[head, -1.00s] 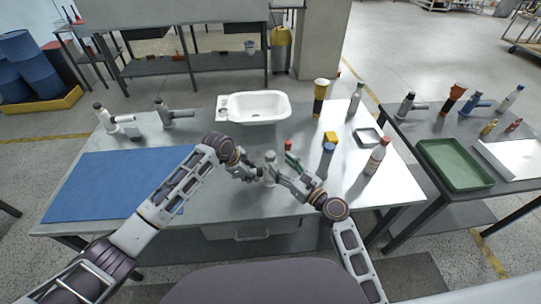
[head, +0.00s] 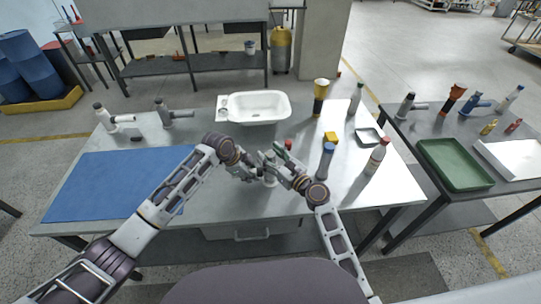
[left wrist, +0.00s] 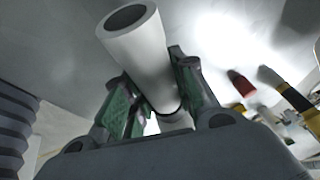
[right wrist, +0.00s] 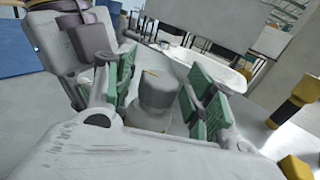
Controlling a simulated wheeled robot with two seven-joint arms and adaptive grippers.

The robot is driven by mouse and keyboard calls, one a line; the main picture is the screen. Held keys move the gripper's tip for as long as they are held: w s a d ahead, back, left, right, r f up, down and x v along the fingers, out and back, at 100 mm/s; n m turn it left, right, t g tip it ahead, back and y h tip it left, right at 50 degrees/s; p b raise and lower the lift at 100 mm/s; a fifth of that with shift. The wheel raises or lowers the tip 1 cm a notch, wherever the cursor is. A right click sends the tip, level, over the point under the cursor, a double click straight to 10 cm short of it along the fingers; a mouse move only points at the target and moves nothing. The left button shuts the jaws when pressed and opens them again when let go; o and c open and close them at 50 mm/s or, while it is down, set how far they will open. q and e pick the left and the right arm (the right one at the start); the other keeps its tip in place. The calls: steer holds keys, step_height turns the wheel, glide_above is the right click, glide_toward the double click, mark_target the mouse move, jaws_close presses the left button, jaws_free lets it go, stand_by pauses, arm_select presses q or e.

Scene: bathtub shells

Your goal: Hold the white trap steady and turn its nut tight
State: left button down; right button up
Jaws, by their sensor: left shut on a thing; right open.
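The white trap (head: 270,181) stands near the front middle of the workbench, mostly covered by my grippers in the head view. My left gripper (head: 259,176) is shut on it from the left. In the left wrist view the trap is a white tube (left wrist: 140,50) between the green finger pads. My right gripper (head: 270,158) is open around the trap's top. In the right wrist view a grey round nut (right wrist: 157,92) sits on a paler collar between the open green pads, with gaps visible on both sides. Whether the nut is fully seated cannot be told.
A blue mat (head: 110,185) covers the bench's left. A white basin (head: 255,107) stands behind the grippers. A small red-topped item (head: 288,145) is close behind the right gripper.

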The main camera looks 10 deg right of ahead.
steer(key=shift+c, duration=0.3)
steer(key=c, duration=1)
steer(key=shift+n+g+y, duration=0.5)
steer(key=shift+n+y, duration=0.1)
steer(key=shift+y, duration=0.2)
steer(key=shift+n+g+y, duration=1.4)
steer(key=shift+g+y, duration=0.1)
steer(key=shift+g, duration=0.1)
steer(key=shift+f+n+g+y, duration=0.1)
steer(key=shift+n+g+y, duration=0.75)
steer(key=shift+g, duration=0.45)
steer(key=shift+n+g+y, duration=0.55)
steer(key=shift+n+g, duration=0.5)
steer(key=shift+g, duration=0.25)
steer(key=o, duration=1.1)
steer(key=shift+c, duration=0.2)
